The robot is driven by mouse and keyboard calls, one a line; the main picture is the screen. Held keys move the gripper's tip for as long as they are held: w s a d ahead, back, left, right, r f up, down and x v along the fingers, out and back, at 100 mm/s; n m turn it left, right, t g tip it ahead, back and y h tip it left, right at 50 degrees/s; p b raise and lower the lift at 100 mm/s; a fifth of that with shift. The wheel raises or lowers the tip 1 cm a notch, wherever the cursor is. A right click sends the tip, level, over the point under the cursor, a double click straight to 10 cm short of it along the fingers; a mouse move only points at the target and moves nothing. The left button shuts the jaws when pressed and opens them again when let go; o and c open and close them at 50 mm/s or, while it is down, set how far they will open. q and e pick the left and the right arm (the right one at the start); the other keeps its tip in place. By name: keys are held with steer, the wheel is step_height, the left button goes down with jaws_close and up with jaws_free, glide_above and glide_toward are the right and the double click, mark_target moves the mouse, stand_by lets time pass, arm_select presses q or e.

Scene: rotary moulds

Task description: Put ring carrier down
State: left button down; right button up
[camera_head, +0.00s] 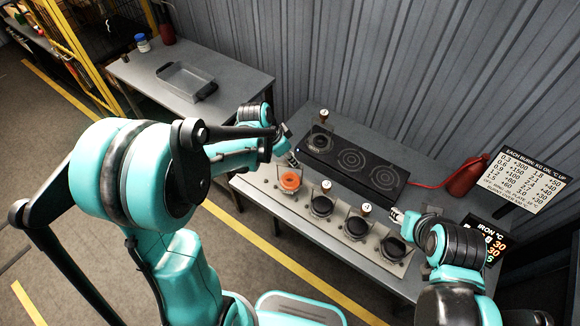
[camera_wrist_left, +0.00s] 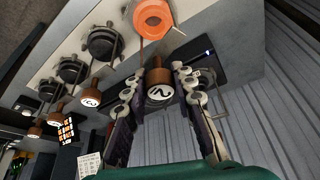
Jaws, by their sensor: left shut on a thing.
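My left gripper (camera_head: 291,160) is at the leftmost mould station, just behind the orange ring (camera_head: 290,181). In the left wrist view its two fingers (camera_wrist_left: 158,92) are shut on the brown knob marked 2 (camera_wrist_left: 158,84) of a ring carrier. The orange ring (camera_wrist_left: 153,16) sits just beyond that knob, over the pale mould plate. Whether the carrier rests fully on the plate cannot be told. My right gripper (camera_head: 398,215) is at the right end of the mould row; its fingers are too small to read.
The mould plate (camera_head: 262,181) also holds several dark round moulds, with brown knobs at the nearer ones. A black hotplate (camera_head: 388,183) with a carrier on its left burner stands behind. A grey tray (camera_head: 185,79) is on the back-left table.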

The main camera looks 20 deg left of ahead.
mark_target(290, 165)
arm_select(q)
step_height(290, 165, down, 4)
steer(key=shift+r+b, duration=0.2)
steer(key=shift+b, duration=0.2)
steer(key=shift+w+f, duration=0.1)
steer(key=shift+f, duration=0.05)
steer(key=shift+f, duration=0.15)
steer(key=c, duration=1.3)
jaws_free()
steer(key=shift+o, duration=0.2)
